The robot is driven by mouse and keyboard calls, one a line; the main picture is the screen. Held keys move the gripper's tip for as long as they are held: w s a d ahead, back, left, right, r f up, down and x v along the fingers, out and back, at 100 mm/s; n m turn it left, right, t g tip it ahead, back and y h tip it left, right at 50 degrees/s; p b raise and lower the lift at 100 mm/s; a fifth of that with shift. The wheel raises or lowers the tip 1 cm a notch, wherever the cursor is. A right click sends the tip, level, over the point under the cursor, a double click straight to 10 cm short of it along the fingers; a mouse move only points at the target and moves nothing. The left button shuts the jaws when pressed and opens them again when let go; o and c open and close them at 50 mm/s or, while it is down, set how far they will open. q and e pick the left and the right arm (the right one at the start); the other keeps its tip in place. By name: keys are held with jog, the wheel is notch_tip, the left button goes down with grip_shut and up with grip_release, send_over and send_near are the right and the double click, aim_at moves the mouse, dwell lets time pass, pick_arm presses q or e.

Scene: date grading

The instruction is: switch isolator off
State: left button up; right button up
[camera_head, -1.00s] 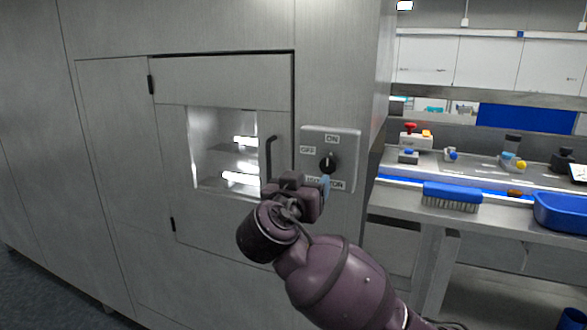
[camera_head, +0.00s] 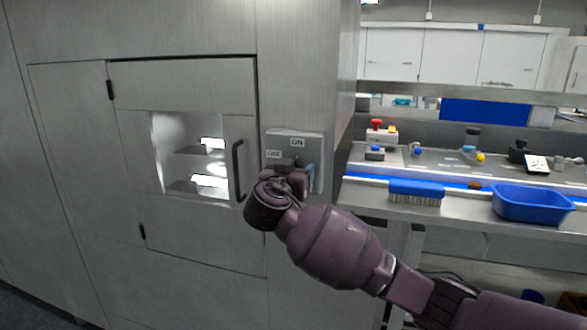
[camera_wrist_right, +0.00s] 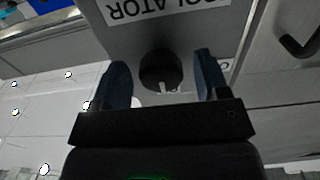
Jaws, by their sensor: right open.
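The isolator panel (camera_head: 283,140) is a grey plate on the steel cabinet front, right of a small windowed door. Its ON label (camera_head: 297,142) is at the top and its OFF label (camera_head: 273,154) at the left. My right gripper (camera_head: 297,168) is in front of the panel and hides the knob in the head view. In the right wrist view the dark round knob (camera_wrist_right: 159,69) sits between the two open fingers of the right gripper (camera_wrist_right: 161,78), with gaps at both sides. A white mark shows at the knob's lower edge there. My left gripper is not in view.
The door handle (camera_head: 238,170) stands out just left of my right gripper. To the right, a bench carries a blue brush (camera_head: 416,188), a blue bin (camera_head: 533,203) and a red-button box (camera_head: 377,134). The cabinet's right edge is close to the panel.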

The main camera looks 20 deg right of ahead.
jog(key=shift+c, duration=0.3)
jog(key=c, duration=0.9)
jog(key=shift+o, duration=0.2)
